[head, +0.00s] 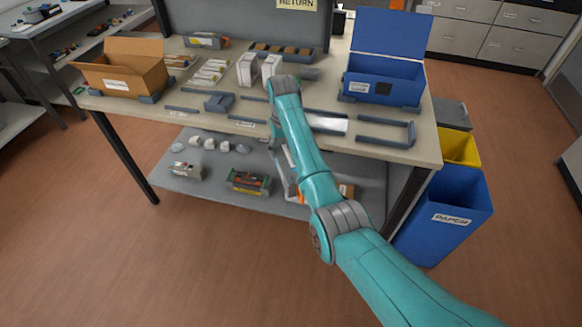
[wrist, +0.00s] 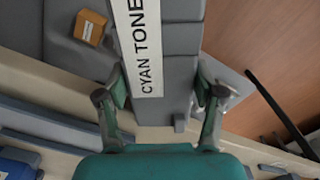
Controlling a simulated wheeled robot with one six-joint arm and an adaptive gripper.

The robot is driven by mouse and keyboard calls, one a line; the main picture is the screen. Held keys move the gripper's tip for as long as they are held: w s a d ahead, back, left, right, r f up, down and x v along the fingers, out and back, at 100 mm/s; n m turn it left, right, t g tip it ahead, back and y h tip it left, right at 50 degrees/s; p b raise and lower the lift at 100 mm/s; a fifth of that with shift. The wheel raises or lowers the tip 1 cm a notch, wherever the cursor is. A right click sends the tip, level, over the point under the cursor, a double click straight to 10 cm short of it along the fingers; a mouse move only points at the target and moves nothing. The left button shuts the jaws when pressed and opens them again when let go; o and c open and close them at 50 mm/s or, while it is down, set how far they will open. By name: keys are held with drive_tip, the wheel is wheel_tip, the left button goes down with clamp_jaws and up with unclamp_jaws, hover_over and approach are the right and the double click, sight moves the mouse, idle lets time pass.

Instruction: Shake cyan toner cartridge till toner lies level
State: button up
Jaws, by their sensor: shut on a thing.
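The cyan toner cartridge (wrist: 182,68) is a long grey block with a white label reading "CYAN TONE", the rest cut off by the picture edge. My gripper (wrist: 160,92) is shut on it, one finger on each side, in the wrist view. In the head view my arm reaches over the workbench (head: 405,152), and its wrist hides the fingers. A grey piece (head: 302,73) shows just right of the wrist; I cannot tell if it is the cartridge. The toner inside is not visible.
An open cardboard box (head: 118,80) stands at the bench's left, an open blue box (head: 382,92) at the right. White upright cartons (head: 246,70) stand close to my wrist. Grey rails (head: 385,138) line the front. Bins (head: 445,215) stand at the right end.

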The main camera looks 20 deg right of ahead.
sight(287, 163)
drive_tip(key=shift+s+d+r, duration=0.1)
drive_tip(key=shift+s+d, duration=0.05)
drive_tip(key=shift+s, duration=0.9)
drive_tip(key=shift+s+d+r, duration=0.1)
drive_tip(key=shift+s+d, duration=0.1)
drive_tip(key=shift+s, duration=0.8)
drive_tip(key=shift+s+d, duration=0.15)
drive_tip(key=shift+s, duration=0.9)
drive_tip(key=w, duration=0.7)
drive_tip(key=shift+a, duration=0.1)
clamp_jaws()
unclamp_jaws()
drive_tip(key=s, duration=0.7)
drive_tip(key=w, duration=0.7)
drive_tip(key=s, duration=0.7)
